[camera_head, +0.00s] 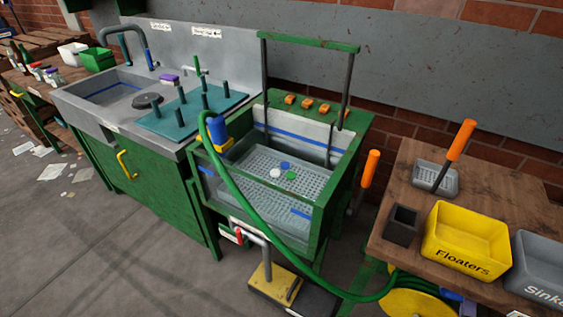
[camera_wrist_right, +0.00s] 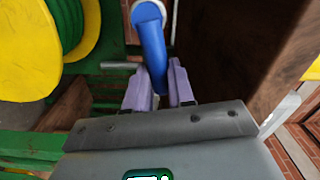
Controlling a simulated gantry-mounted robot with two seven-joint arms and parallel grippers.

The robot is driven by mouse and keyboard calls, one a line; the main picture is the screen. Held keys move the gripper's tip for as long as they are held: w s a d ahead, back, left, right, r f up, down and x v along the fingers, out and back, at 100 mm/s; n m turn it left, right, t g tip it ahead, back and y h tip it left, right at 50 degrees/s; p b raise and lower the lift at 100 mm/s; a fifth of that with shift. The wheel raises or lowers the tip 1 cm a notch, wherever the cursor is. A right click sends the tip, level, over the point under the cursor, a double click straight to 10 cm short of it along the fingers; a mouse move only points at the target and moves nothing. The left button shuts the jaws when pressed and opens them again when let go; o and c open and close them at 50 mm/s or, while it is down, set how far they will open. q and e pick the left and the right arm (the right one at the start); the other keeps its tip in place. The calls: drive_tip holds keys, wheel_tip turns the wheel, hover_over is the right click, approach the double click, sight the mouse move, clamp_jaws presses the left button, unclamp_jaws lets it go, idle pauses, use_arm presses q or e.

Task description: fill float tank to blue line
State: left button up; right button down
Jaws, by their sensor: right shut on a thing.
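The float tank (camera_head: 319,217) is a green-framed, clear-fronted box. A blue line (camera_head: 303,140) runs on its inner back wall. White, blue and green discs show over the perforated grey floor (camera_head: 262,184); I cannot tell the water level. A blue nozzle (camera_head: 217,129) sits at the tank's left rim, with a green hose (camera_head: 236,193) running from it to a yellow reel (camera_head: 415,303). My right gripper (camera_wrist_right: 159,88) has purple fingers shut on a blue lever (camera_wrist_right: 152,45) beside the reel. It shows partly under the right bench in the head view (camera_head: 451,295). My left gripper is out of view.
A red-handled valve (camera_head: 239,236) is below the tank, above a yellow pedal (camera_head: 274,284). A yellow Floaters bin (camera_head: 437,220) and a grey Sinkers bin (camera_head: 527,250) stand on the right wooden bench (camera_head: 400,174). A sink (camera_head: 85,100) is at left.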

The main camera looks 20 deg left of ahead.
idle(0.4)
drive_tip(key=n+p, duration=0.1)
drive_tip(key=r+n+p, duration=0.1)
drive_tip(key=n+p, duration=0.1)
drive_tip(key=shift+w+a+r, duration=0.1)
drive_tip(key=shift+a+r, duration=0.1)
drive_tip(key=shift+a, duration=0.1)
idle(0.4)
